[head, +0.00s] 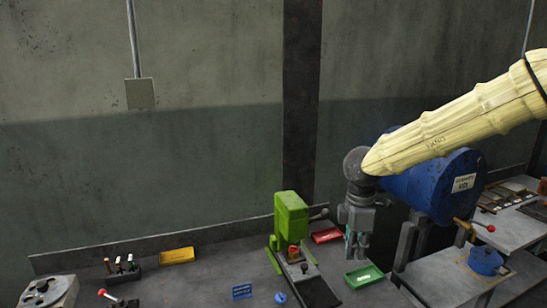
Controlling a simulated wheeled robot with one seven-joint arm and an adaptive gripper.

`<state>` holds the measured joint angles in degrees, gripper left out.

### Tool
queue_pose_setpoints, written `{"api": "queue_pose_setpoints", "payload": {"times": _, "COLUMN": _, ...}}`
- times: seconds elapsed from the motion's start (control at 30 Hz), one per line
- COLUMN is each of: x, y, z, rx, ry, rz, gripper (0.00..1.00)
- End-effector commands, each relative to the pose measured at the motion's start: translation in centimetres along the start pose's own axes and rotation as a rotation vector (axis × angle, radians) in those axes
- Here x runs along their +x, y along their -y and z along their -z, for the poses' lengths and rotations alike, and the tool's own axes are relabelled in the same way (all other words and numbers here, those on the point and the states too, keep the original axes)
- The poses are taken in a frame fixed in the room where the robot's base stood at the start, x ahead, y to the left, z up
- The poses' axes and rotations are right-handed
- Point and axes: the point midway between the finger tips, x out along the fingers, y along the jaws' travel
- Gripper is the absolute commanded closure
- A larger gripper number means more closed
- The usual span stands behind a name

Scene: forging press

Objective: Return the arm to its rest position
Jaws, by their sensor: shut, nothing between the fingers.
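My arm, in a pale yellow sleeve (450,128), reaches in from the right edge of the head view. My gripper (357,256) hangs from its end, pointing down, above the bench between the green press and the blue machine. The fingers are together with nothing between them. The green tray lies just below and to the right of the fingertips in the picture. My gripper hides part of the bench and wall behind it.
A green press (288,222), a red tray (326,235), a green tray (364,277) and a yellow tray (176,255) stand on the grey bench. A blue machine (437,187) is behind my arm. A blue pot (486,262) is at right. The upper left is open air.

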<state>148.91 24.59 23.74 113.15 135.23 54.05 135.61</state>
Motion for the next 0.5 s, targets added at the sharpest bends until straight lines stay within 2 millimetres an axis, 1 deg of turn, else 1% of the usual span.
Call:
{"api": "queue_pose_setpoints", "payload": {"times": 0.03, "x": 1.2, "y": 0.0, "z": -0.1, "rx": -0.037, "ry": 0.019, "rz": 0.003, "gripper": 1.00}}
{"api": "queue_pose_setpoints", "payload": {"times": 0.17, "x": 3.5, "y": 0.0, "z": -0.8, "rx": -0.146, "ry": 0.066, "rz": 0.001, "gripper": 1.00}}
{"api": "queue_pose_setpoints", "payload": {"times": 0.37, "x": 7.8, "y": 0.5, "z": -2.5, "rx": -0.366, "ry": 0.160, "rz": 0.008, "gripper": 1.00}}
{"api": "queue_pose_setpoints", "payload": {"times": 0.47, "x": 10.7, "y": 0.6, "z": -3.5, "rx": -0.518, "ry": 0.215, "rz": 0.022, "gripper": 1.00}}
{"api": "queue_pose_setpoints", "payload": {"times": 0.5, "x": 12.1, "y": 0.7, "z": -4.0, "rx": -0.591, "ry": 0.241, "rz": 0.030, "gripper": 1.00}}
